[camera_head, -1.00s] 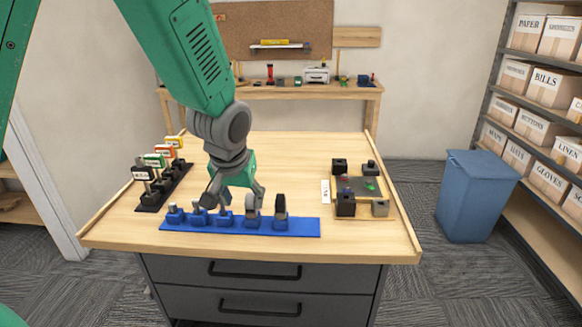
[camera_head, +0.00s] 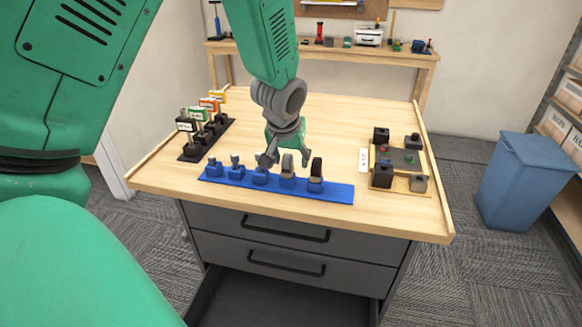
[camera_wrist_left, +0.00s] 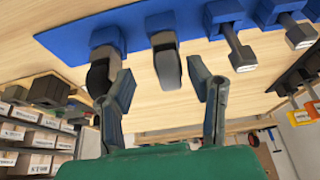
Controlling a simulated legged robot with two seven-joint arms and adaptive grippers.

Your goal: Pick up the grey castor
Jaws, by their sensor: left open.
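The grey castor (camera_head: 287,171) stands on the blue rack (camera_head: 335,191) near the table's front edge. It also shows in the left wrist view (camera_wrist_left: 167,65), with its wheel pointing towards my gripper. A darker castor (camera_head: 316,172) stands beside it on the rack and shows in the left wrist view (camera_wrist_left: 102,68). My left gripper (camera_head: 285,158) is open and empty just above the rack. In the left wrist view its two fingers (camera_wrist_left: 163,88) lie either side of the grey castor's line, with the wheel near the gap. Contact cannot be told. My right gripper is out of view.
Smaller bolt-like parts (camera_head: 236,168) stand left on the rack. A black rack with coloured labels (camera_head: 207,139) is at the table's left. A tray of dark blocks (camera_head: 402,180) is at the right. The lowest drawer (camera_head: 290,300) is open. A blue bin (camera_head: 522,182) stands right.

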